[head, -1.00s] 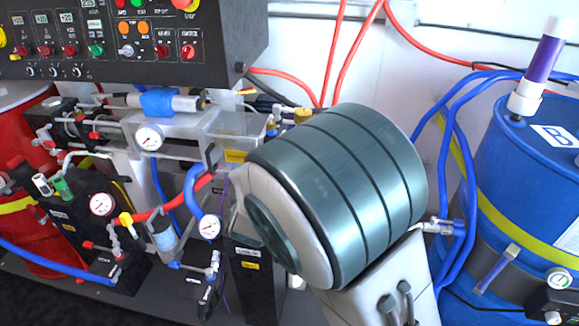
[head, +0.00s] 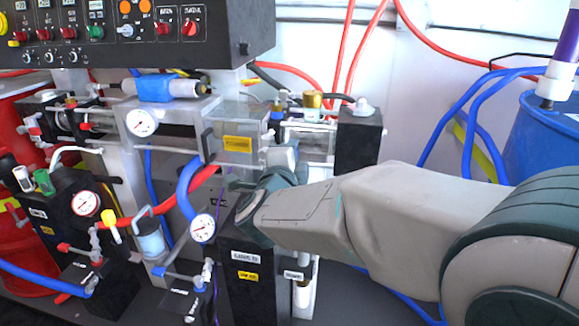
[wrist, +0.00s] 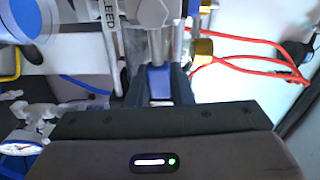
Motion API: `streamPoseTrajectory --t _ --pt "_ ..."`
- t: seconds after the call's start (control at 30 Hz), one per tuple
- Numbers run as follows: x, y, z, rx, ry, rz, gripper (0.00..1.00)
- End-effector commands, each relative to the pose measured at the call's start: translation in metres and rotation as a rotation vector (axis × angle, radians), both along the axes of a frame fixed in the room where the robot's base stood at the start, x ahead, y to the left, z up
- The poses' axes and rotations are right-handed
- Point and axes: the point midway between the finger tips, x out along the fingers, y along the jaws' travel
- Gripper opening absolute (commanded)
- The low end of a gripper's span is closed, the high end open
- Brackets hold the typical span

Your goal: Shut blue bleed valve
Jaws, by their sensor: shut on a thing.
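In the wrist view, the blue bleed valve's handle (wrist: 158,82) stands between the dark fingers of my gripper (wrist: 159,92). My gripper is shut on this handle. Part of a label reading "LEED" (wrist: 107,30) shows just left of the fingers. In the head view, my arm reaches in from the right to the middle of the machine. My wrist hides the fingers there, and I cannot pick out the handle in that view.
Dial gauges (head: 142,122) and blue and red hoses crowd the machine left of my arm. A black control panel (head: 130,35) overhangs it. A blue drum (head: 545,135) stands at the right. In the wrist view, red hoses (wrist: 245,62) run to the right of the fingers.

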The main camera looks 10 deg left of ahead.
Motion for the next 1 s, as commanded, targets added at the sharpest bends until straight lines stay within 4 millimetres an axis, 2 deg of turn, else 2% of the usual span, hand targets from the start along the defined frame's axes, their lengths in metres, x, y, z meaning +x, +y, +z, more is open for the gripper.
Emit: streamPoseTrajectory --t 0.03,0.3,0.8,0.83,0.9,1.0 --pt "0.0 0.0001 -0.0054 0.024 -0.003 0.001 0.0" --pt "-0.0003 0.0005 -0.0069 0.099 -0.006 0.002 0.0" --pt "-0.0005 0.0012 -0.0067 0.116 -0.004 0.003 0.0" --pt "-0.0005 0.0012 -0.0067 0.116 -0.004 0.003 0.25" --pt "-0.0004 0.0011 -0.0068 0.115 -0.004 0.003 0.42" --pt "-0.0003 0.0005 -0.007 0.114 -0.004 0.002 0.42"
